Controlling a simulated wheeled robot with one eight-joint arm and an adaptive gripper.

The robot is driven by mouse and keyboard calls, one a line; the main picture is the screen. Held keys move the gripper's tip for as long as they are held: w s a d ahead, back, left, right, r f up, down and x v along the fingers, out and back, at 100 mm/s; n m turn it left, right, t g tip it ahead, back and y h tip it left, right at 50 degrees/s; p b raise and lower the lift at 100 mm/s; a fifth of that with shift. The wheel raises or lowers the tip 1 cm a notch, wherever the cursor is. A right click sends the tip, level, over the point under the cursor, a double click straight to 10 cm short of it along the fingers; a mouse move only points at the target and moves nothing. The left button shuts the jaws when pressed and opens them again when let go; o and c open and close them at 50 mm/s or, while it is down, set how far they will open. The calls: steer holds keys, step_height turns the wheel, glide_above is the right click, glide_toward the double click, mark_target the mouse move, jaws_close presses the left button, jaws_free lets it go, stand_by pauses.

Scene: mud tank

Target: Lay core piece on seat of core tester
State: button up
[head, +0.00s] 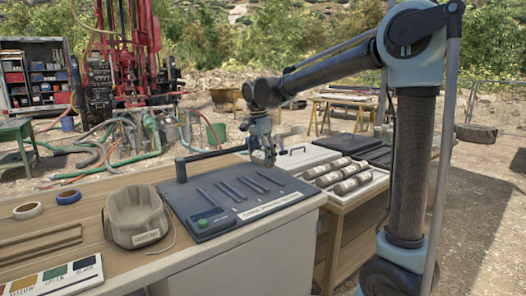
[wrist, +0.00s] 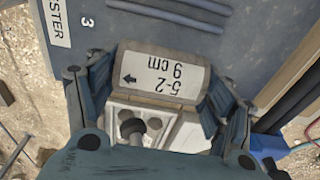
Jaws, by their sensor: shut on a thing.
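The core piece (wrist: 162,75) is a short tan-grey cylinder with a pale label reading "5-2 9 cm" in the wrist view. My gripper (wrist: 160,88) is shut on it, one finger at each end. In the head view my gripper (head: 262,152) hangs over the back right part of the core tester (head: 200,225), and the core piece is hard to make out there. The core tester is a dark flat board with several raised bars, a green button and a white label. Its surface (wrist: 235,45) lies behind the core piece in the wrist view. I cannot tell the gap between them.
A tray (head: 375,187) with several core cylinders stands right of the tester. A beige cloth bag (head: 134,215) lies at its left on the wooden bench (head: 85,215). A red drill rig (head: 115,50) stands behind.

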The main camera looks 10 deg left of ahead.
glide_above(263, 182)
steer(key=shift+w+a+f, duration=0.1)
steer(key=shift+w+f, duration=0.1)
steer(key=shift+f, duration=1.35)
steer(key=shift+w+f, duration=0.15)
steer(key=shift+f, duration=1.4)
steer(key=shift+s, duration=0.15)
steer(key=shift+f, duration=0.4)
steer(key=o, duration=1.5)
steer(key=shift+o, duration=0.2)
steer(key=shift+r, duration=0.1)
